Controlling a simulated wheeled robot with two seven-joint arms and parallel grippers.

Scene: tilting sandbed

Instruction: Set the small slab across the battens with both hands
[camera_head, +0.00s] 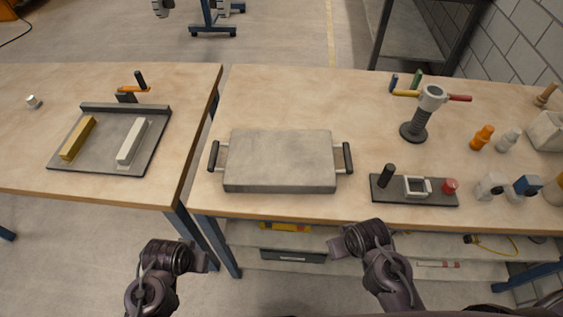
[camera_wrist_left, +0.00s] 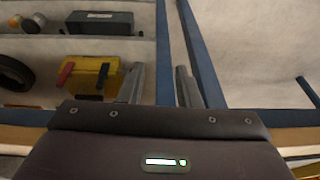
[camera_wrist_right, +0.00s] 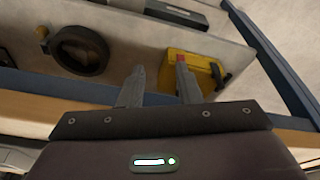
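The small grey slab (camera_head: 277,160) lies flat on the right table. It has a dark handle at its left end (camera_head: 214,156) and another at its right end (camera_head: 348,157). Two battens lie on a dark tray (camera_head: 106,157) on the left table: a yellow one (camera_head: 77,138) and a white one (camera_head: 131,141). My left gripper (camera_head: 203,259) is in front of the table, apart from the slab. Its fingers stand apart and empty in the left wrist view (camera_wrist_left: 161,88). My right gripper (camera_head: 337,243) is also in front of the table; its fingers are apart and empty in the right wrist view (camera_wrist_right: 160,86).
A gap separates the two tables. An orange-handled clamp (camera_head: 130,90) is behind the tray. A shelf lies below the right table.

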